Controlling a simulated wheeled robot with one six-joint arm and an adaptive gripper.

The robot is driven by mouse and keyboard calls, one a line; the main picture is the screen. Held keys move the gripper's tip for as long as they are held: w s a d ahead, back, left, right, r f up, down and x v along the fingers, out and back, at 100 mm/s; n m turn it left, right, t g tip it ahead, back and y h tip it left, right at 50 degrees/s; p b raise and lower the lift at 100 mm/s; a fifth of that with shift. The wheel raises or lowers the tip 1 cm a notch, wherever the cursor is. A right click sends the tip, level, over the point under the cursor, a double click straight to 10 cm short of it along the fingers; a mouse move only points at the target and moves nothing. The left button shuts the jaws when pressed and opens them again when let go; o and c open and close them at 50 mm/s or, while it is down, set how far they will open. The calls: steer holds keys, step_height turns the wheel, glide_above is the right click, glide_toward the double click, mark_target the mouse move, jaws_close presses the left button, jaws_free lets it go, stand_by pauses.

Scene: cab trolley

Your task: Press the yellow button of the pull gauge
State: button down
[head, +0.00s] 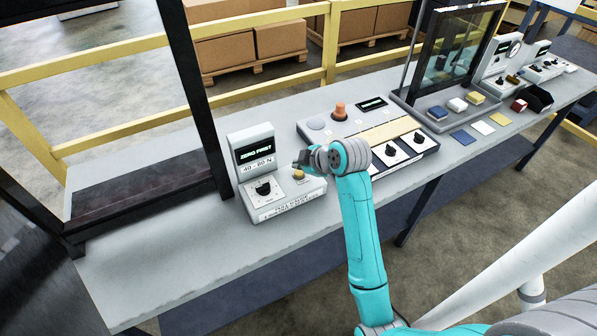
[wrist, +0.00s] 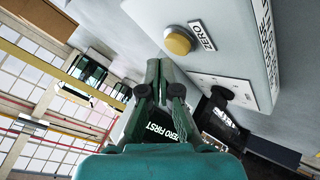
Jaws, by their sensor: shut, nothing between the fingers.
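The pull gauge (head: 256,207) is a pale grey box near the left end of the table. Its upright display (head: 255,153) reads "ZERO FIRST", with a "40 - 60 N" label below. Its yellow button (head: 299,175) sits right of a black knob (head: 263,188). In the wrist view the round yellow button (wrist: 178,42) is beside a "ZERO" label. My gripper (head: 300,164) is shut and empty, close to the button. In the wrist view its fingertips (wrist: 160,64) lie just below the button in the picture; contact is not visible.
A panel with an orange knob (head: 340,112) and black dials stands right of the gauge. A dark post (head: 190,90) rises behind the gauge on the left. Further right are a framed glass screen (head: 445,60), coloured blocks and more devices. Bare table lies in front of the gauge.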

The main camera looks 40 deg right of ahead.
mark_target(300, 174)
steer(key=shift+f, duration=0.15)
steer(key=shift+f, duration=0.25)
steer(key=shift+f, duration=0.55)
stand_by(1.0)
stand_by(0.4)
steer(key=shift+r, duration=0.95)
steer(key=shift+r, duration=2.55)
steer(key=shift+s, duration=0.1)
